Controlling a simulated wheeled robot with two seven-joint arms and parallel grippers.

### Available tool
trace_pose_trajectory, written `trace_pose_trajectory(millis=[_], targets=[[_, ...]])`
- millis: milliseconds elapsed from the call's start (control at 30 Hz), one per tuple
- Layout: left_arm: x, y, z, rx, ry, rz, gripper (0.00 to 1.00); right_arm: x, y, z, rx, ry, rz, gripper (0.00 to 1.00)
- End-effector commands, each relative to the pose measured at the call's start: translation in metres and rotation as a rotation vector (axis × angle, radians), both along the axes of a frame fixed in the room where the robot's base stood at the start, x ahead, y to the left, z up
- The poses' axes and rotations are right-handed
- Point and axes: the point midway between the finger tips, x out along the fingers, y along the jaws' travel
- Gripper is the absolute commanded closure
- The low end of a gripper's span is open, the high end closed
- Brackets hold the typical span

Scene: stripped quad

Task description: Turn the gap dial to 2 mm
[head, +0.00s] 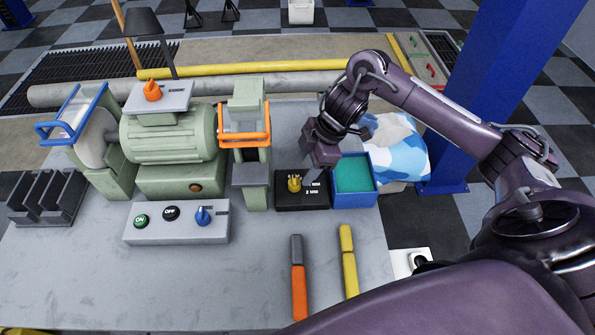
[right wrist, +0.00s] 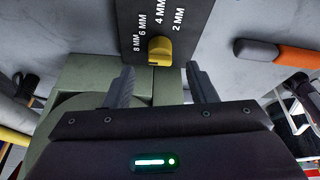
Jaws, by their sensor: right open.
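The gap dial is a small yellow knob (head: 294,184) on a black plate (head: 316,201) at the front of the bench grinder. In the right wrist view the knob (right wrist: 160,50) sits below white marks reading 8, 6, 4 and 2 MM. I cannot tell for sure which mark it points at. My right gripper (head: 309,172) is just above the plate, beside the knob. In the right wrist view its two open fingers (right wrist: 157,72) stand to either side of the knob, apart from it. The jaws are empty. My left gripper is not in view.
The green grinder (head: 170,142) with orange and blue guards stands left of the plate. A blue bin (head: 355,198) stands close on its right. A control box (head: 178,232), an orange-handled tool (head: 298,280) and a yellow tool (head: 348,265) lie in front. Bare bench lies between them.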

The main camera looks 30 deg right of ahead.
Motion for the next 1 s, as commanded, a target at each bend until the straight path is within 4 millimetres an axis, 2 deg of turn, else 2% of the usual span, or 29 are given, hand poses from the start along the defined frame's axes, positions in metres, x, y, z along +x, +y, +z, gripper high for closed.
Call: trace_pose_trajectory(millis=[100,300,500,667,767,1000], targets=[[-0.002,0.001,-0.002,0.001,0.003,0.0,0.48,0.002,0.008,-0.021,0.002,0.004,0.0,0.48],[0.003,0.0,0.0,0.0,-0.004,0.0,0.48,0.006,0.017,-0.043,0.002,0.002,-0.002,0.48],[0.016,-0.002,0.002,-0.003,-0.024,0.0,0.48,0.007,0.019,-0.05,-0.001,-0.001,0.0,0.48],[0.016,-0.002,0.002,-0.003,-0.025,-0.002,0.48,0.007,0.019,-0.05,-0.001,-0.001,0.0,0.48],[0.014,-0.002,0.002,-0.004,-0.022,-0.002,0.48,0.007,0.019,-0.05,-0.001,-0.001,0.0,0.59],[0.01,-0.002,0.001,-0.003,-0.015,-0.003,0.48,0.007,0.019,-0.05,-0.001,-0.001,0.0,0.9]])
